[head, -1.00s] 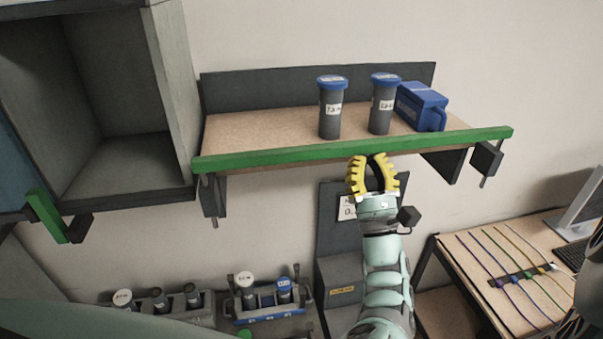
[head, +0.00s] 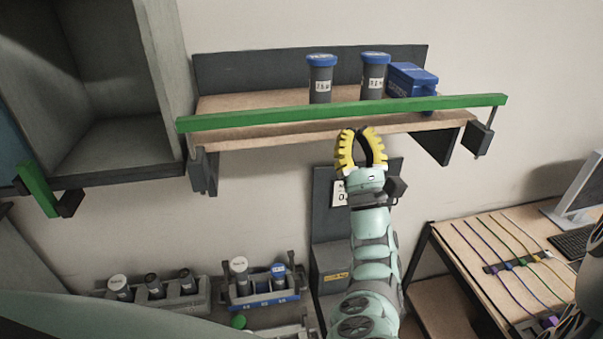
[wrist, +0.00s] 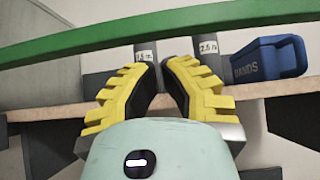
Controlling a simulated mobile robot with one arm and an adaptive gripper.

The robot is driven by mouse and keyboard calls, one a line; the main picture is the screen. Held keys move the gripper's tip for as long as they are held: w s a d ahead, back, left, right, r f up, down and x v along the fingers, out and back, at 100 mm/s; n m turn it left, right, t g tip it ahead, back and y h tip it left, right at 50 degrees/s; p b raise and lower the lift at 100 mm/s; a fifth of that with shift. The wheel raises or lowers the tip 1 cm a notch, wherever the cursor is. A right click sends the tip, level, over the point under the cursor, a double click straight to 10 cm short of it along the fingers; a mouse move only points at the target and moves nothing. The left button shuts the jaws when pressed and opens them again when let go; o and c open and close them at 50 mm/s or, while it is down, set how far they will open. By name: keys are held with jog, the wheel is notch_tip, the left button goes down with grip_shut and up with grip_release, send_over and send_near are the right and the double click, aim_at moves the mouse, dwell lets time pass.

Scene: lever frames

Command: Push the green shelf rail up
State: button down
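The green shelf rail (head: 280,117) runs along the front of the wall shelf. It sits above the shelf's front edge, with a strip of wooden board showing beneath it. In the wrist view the rail (wrist: 100,39) crosses the top of the picture, rising to the right. My gripper (head: 359,131) has yellow toothed fingers pointing up. It is in front of the shelf edge and below the rail, with a visible gap between fingertips and rail. In the wrist view the gripper (wrist: 162,64) is empty, its tips a small distance apart.
Two blue-capped grey bottles (head: 320,75) (head: 374,72) and a blue bin (head: 412,75) stand on the shelf behind the rail. A dark cabinet (head: 120,120) is at left. Below are tube racks (head: 262,298) and, at right, a table with cables (head: 470,262).

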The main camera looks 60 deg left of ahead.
jog(key=b+v, duration=1.1)
jog(key=shift+a+f, duration=0.25)
jog(key=shift+f, duration=0.3)
jog(key=shift+w, duration=0.1)
